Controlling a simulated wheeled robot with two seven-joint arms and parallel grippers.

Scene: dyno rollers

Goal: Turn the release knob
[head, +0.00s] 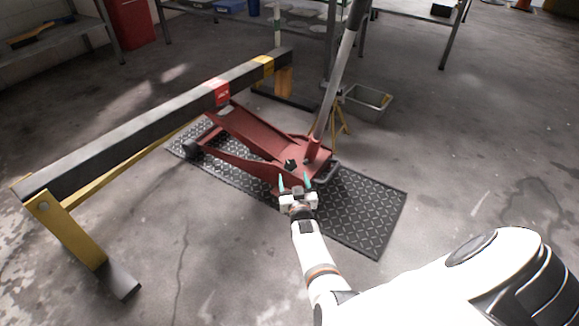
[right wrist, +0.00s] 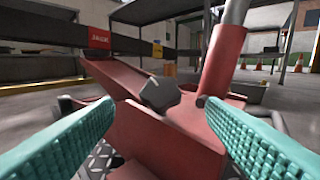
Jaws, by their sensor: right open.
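The release knob (right wrist: 160,93) is a dark faceted knob on the red floor jack, centred in the right wrist view. In the head view the knob (head: 291,163) shows just beyond my right fingertips. The red floor jack (head: 262,150) stands on a black mat, its long grey handle (head: 342,70) rising up and to the right. My right gripper (head: 295,182) is open, with teal fingers apart on either side of the knob's line. In the right wrist view the fingers (right wrist: 150,130) are nearer to the camera than the knob and appear not to touch it. My left gripper is not in view.
A long dark beam on yellow legs (head: 150,122) stands left of the jack. The black diamond-plate mat (head: 365,215) lies beneath the jack. A grey metal tray (head: 368,98) and a yellow stand (head: 341,122) are behind it. The floor at right is mostly clear.

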